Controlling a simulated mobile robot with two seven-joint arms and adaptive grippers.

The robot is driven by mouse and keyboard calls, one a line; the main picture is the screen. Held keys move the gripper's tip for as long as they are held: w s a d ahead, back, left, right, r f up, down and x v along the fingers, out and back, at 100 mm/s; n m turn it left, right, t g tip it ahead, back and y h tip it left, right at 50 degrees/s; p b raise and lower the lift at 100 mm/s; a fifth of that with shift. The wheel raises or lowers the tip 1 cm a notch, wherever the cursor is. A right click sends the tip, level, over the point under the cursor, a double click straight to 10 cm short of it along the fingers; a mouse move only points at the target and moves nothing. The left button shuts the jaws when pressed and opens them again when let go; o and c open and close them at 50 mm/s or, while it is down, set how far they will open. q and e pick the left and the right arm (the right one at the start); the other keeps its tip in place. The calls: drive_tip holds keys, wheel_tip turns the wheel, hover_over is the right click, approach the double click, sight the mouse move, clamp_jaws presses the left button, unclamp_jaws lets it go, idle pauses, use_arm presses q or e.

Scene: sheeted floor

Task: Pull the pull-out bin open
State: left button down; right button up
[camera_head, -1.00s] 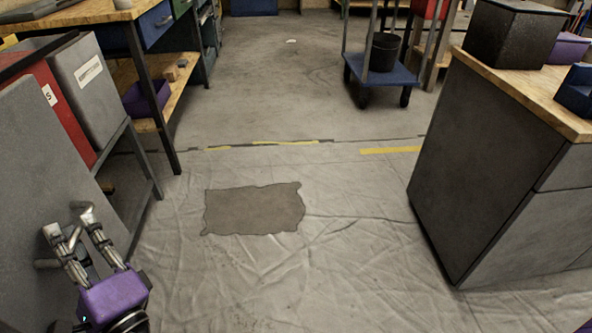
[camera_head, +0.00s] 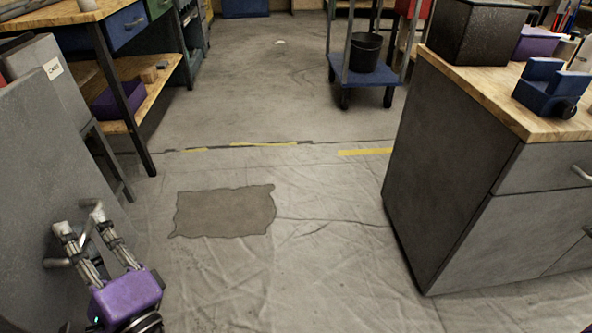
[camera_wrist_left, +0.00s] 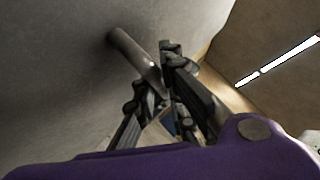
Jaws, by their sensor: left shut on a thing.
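The pull-out bin shows as a large plain grey front (camera_head: 35,170) at the left edge of the head view; most of it is cut off. A metal bar handle (camera_head: 56,263) sticks out of it. My left gripper (camera_head: 80,219), with a purple body, is shut on this handle. In the left wrist view the handle (camera_wrist_left: 130,50) runs from the grey front (camera_wrist_left: 60,60) to between the fingers of the left gripper (camera_wrist_left: 162,75). The inside of the bin is hidden. My right gripper is not in view.
A grey cabinet (camera_head: 450,170) with a wooden top stands at the right. A workbench (camera_head: 130,68) stands at the upper left, and a blue trolley (camera_head: 375,76) with a black bucket (camera_head: 364,52) at the back. The sheeted floor between is open, with a flat dark patch (camera_head: 225,211).

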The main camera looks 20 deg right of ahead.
use_arm(q)
drive_tip(key=shift+s+d+f, duration=0.1)
drive_tip(key=shift+s+d, duration=0.05)
drive_tip(key=shift+d, duration=0.1)
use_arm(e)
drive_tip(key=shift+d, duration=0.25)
use_arm(q)
drive_tip(key=c, duration=1.8)
unclamp_jaws()
